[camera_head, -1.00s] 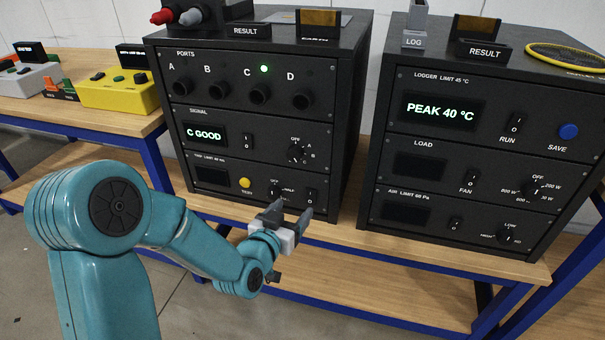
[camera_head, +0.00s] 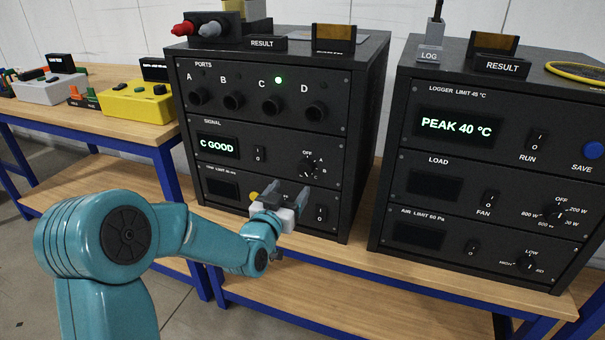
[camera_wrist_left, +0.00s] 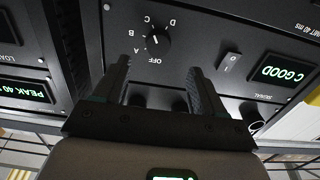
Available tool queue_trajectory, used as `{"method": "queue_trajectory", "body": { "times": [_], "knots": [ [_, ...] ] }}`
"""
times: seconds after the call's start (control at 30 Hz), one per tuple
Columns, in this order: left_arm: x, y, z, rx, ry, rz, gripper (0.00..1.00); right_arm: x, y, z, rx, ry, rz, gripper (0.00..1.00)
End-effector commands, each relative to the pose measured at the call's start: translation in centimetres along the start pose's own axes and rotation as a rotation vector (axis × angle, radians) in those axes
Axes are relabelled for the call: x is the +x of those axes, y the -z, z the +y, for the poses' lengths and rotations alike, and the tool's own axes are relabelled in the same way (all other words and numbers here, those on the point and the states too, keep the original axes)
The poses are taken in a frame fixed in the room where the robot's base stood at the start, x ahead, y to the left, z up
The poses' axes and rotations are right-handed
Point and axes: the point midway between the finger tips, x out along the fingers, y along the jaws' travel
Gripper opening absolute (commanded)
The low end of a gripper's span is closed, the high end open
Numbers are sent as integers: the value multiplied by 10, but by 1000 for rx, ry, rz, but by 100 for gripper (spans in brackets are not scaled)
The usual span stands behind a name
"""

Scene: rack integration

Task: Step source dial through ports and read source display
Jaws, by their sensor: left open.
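The source dial (camera_head: 307,168) is a black knob on the signal panel of the left rack box, ringed by OFF and letter marks. It also shows upside down in the left wrist view (camera_wrist_left: 157,41), ahead of my fingertips. The display (camera_head: 217,147) reads "C GOOD" and also shows in the left wrist view (camera_wrist_left: 277,73). Above it, ports A to D (camera_head: 233,101) sit in a row, with a green light (camera_head: 278,80) lit over C. My left gripper (camera_head: 284,192) is open and empty in front of the lower panel, just below the dial. My right gripper is out of view.
A rocker switch (camera_head: 261,154) lies between display and dial. A yellow button (camera_head: 254,196) is partly beside my gripper on the panel below. The right box (camera_head: 387,190) has a logger display reading "PEAK 40 °C". A gap separates the boxes on the wooden bench.

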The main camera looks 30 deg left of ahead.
Motion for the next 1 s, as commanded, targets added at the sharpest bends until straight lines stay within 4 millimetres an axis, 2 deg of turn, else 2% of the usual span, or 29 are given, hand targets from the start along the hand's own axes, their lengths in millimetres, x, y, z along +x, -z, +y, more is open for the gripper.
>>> {"method": "queue_trajectory", "body": {
  "times": [0.03,0.2,0.4,0.53,0.8,0.83,0.9,1.0],
  "knots": [
    [13,1,1,0,-1,1,70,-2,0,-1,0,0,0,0],
    [50,0,3,0,-2,1,70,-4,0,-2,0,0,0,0],
    [78,0,4,0,-2,1,70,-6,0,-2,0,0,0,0],
    [85,0,4,0,-2,-1,70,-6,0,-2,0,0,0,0],
    [87,0,4,0,-1,0,70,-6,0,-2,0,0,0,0],
    [87,0,3,0,-1,0,64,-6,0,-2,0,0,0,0],
    [86,0,3,0,-1,0,41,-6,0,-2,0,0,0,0],
    [86,0,3,0,-1,0,14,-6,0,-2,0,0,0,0]
  ]
}}
